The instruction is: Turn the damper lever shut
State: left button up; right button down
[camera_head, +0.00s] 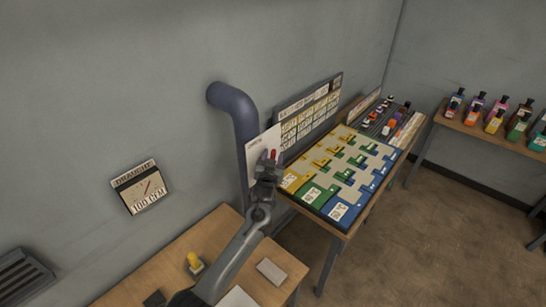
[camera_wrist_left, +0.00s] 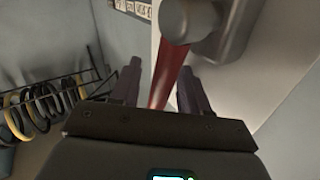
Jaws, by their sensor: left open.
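The red damper lever (camera_head: 273,154) shows as a small red tip in front of a white plate (camera_head: 256,147) beside the blue-grey pipe (camera_head: 238,108). In the left wrist view the lever (camera_wrist_left: 168,78) hangs down from a grey rounded hub (camera_wrist_left: 225,27). My left gripper (camera_head: 268,162) is open, and it also shows in the wrist view (camera_wrist_left: 159,80). Its two fingers stand on either side of the lever, with a gap visible at each side. Whether either finger touches it I cannot tell. My right gripper is not in view.
A gauge card reading 100 CFM (camera_head: 142,189) is on the wall. A wooden table (camera_head: 205,238) below holds a yellow-knobbed item (camera_head: 194,262). A table with a coloured board (camera_head: 340,170) stands to the right. A rack with rings (camera_wrist_left: 45,105) shows in the wrist view.

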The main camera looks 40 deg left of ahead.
pick_arm(q)
jog(key=shift+w+a, duration=0.15)
jog(key=shift+w, duration=0.1)
grip_shut()
dwell(0.3)
